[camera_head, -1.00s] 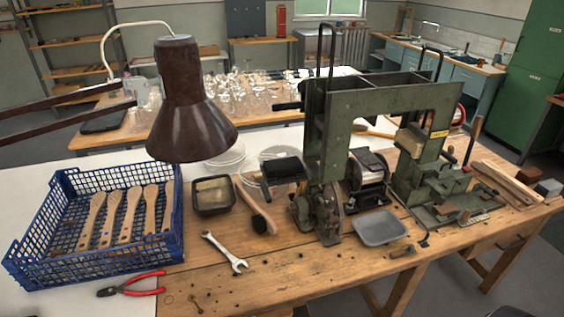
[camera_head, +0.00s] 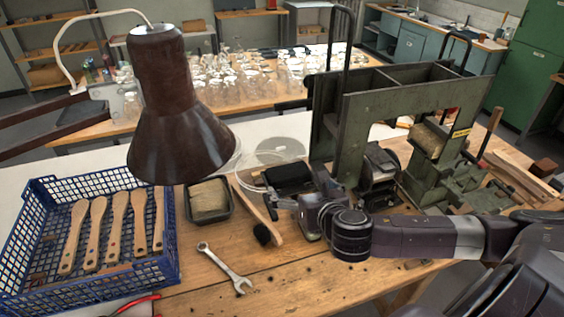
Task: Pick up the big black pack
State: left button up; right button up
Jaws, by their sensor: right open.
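A black pack (camera_head: 288,178) lies on the wooden bench, left of the green machine, in the head view. My right arm comes in from the right across the front of the machine. My right gripper (camera_head: 278,203) is open, with its fingers just in front of the pack at its near side. I cannot tell whether they touch it. The gripper and wrist hide part of the bench and the machine's lower part. My left gripper is not in view.
A wooden-handled brush (camera_head: 262,232) lies left of the gripper. A black tray with a tan block (camera_head: 208,202), a blue crate (camera_head: 172,250) of wooden handles and a wrench (camera_head: 224,268) are further left. The green machine (camera_head: 345,120) stands close on the right; a brown lamp (camera_head: 175,110) hangs at left.

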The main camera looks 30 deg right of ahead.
aim_at(290, 175)
jog(key=p+x, duration=0.1)
jog(key=x, duration=0.1)
jog(key=r+p+x, duration=0.1)
jog(key=x, duration=0.1)
jog(key=shift+w+d+f, duration=0.1)
jog(key=shift+w+d, duration=0.1)
jog(key=shift+w, duration=0.1)
jog(key=shift+w+d+f+n+p, duration=0.1)
jog(key=shift+w+f+n+p, duration=0.15)
jog(key=shift+w, duration=0.25)
jog(key=shift+w+d+f+n+p, duration=0.1)
jog(key=shift+w+f, duration=0.25)
jog(key=shift+w, duration=0.15)
jog(key=c, duration=1)
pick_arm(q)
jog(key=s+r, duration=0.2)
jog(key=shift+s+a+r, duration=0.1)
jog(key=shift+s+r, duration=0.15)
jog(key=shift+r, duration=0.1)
pick_arm(e)
jog(key=shift+c, duration=0.9)
jog(key=shift+r, duration=0.1)
